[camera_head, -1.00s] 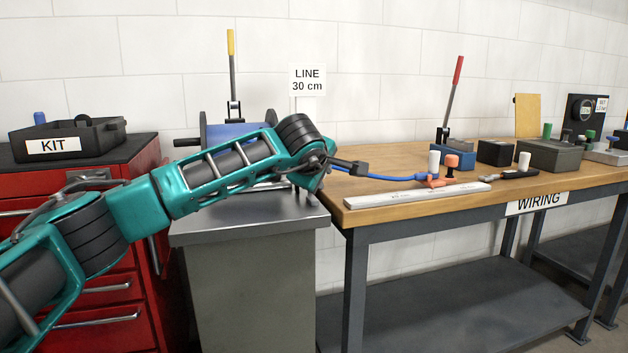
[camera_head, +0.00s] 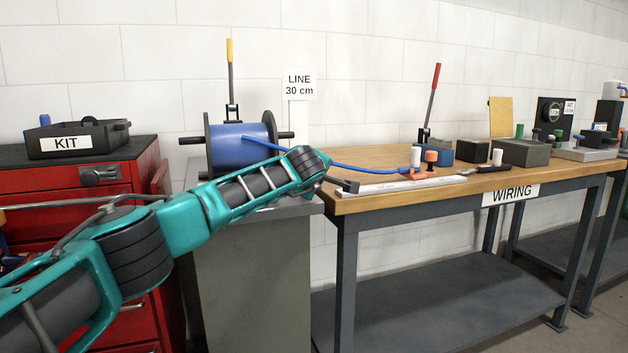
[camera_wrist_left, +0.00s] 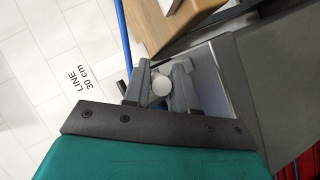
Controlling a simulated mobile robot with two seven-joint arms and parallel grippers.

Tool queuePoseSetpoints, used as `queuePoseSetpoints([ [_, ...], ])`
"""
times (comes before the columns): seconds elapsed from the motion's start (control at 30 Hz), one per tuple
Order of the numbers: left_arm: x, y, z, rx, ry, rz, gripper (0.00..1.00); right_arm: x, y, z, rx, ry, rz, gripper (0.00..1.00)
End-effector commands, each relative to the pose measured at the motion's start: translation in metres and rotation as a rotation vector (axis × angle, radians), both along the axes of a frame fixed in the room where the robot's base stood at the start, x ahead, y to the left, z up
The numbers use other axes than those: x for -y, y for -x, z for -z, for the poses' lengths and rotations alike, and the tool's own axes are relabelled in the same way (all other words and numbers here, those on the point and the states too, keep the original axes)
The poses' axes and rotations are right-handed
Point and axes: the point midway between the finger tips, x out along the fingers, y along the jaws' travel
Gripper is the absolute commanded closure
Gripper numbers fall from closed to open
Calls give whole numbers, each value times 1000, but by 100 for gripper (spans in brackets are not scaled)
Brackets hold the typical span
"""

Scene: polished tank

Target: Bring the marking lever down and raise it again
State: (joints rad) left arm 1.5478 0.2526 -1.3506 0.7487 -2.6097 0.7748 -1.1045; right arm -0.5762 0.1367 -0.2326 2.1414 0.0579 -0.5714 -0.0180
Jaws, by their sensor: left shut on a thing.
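Two upright levers are in the head view: one with a yellow grip (camera_head: 230,62) behind the blue cable drum, and one with a red grip (camera_head: 435,76) on the wooden bench. I cannot tell from the pictures which is the marking lever. My left gripper (camera_head: 347,186) is at the bench's left front corner, well away from both levers. In the left wrist view its fingers (camera_wrist_left: 160,88) are shut on a small pale round-ended thing (camera_wrist_left: 161,85). What that thing is stays unclear. My right gripper is not in view.
A blue cable (camera_head: 370,170) runs from the drum (camera_head: 235,148) to an orange piece (camera_head: 420,175) on the wooden bench (camera_head: 385,198). A pale ruler-like bar (camera_head: 400,185) lies along its front edge. Blocks crowd its back. A "LINE 30 cm" sign (camera_head: 299,85) stands between the stations.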

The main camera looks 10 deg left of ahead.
Motion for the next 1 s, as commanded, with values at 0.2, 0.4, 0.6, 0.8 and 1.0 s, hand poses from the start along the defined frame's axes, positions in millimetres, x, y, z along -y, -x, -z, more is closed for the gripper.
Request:
queuePoseSetpoints([
  [0.2,-4,-1,1,1,-11,-7,100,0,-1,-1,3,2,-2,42],
  [0.4,-4,-1,2,-1,-12,-7,71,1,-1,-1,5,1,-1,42],
  [0.6,-3,-1,2,0,-8,-5,52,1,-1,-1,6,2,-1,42],
  [0.8,-1,-1,1,0,-6,-2,48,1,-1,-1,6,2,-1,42],
  [1.0,-1,2,0,1,-6,-1,48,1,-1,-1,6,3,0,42],
])
